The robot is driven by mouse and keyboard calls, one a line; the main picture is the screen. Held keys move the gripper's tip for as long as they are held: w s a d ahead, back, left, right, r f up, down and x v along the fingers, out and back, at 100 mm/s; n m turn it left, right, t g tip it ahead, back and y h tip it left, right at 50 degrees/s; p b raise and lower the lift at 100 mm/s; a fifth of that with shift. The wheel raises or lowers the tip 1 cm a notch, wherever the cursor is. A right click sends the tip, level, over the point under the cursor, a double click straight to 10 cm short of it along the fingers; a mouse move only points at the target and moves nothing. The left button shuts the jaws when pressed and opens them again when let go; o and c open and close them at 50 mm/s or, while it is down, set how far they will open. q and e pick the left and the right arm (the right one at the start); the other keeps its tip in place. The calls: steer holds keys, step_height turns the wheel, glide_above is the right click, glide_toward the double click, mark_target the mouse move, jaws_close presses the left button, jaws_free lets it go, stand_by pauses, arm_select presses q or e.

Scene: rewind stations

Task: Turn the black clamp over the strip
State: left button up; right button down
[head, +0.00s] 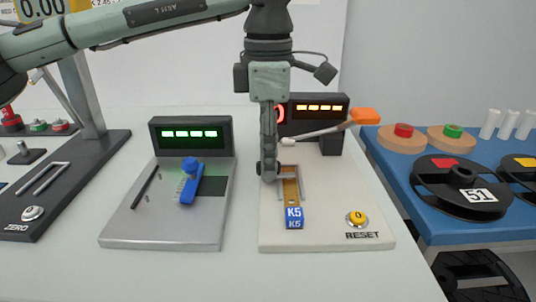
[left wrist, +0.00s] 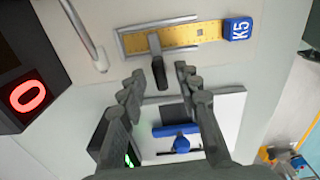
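The yellow strip (head: 290,187) with a blue K5 tag (head: 294,217) lies in a metal guide on the cream station. In the left wrist view the strip (left wrist: 195,37) shows with the black clamp (left wrist: 160,75) at its side. The clamp's grey bar lies across the strip near its untagged end; its black handle points toward my gripper. My left gripper (head: 267,172) points down at the strip's far end. In the left wrist view its fingers (left wrist: 159,82) are apart, one on each side of the handle, with gaps showing. In the head view the gripper hides the clamp.
The cream station carries an orange-tipped lever (head: 364,117), a yellow RESET button (head: 357,218) and a display with a red 0 (left wrist: 27,95). A grey station (head: 140,228) with a blue clamp (head: 190,185) stands to the left. A blue table (head: 450,228) with reels is at right.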

arm_select(q)
step_height(320, 180, up, 12)
stand_by(0.4)
steer(key=shift+f, duration=0.15)
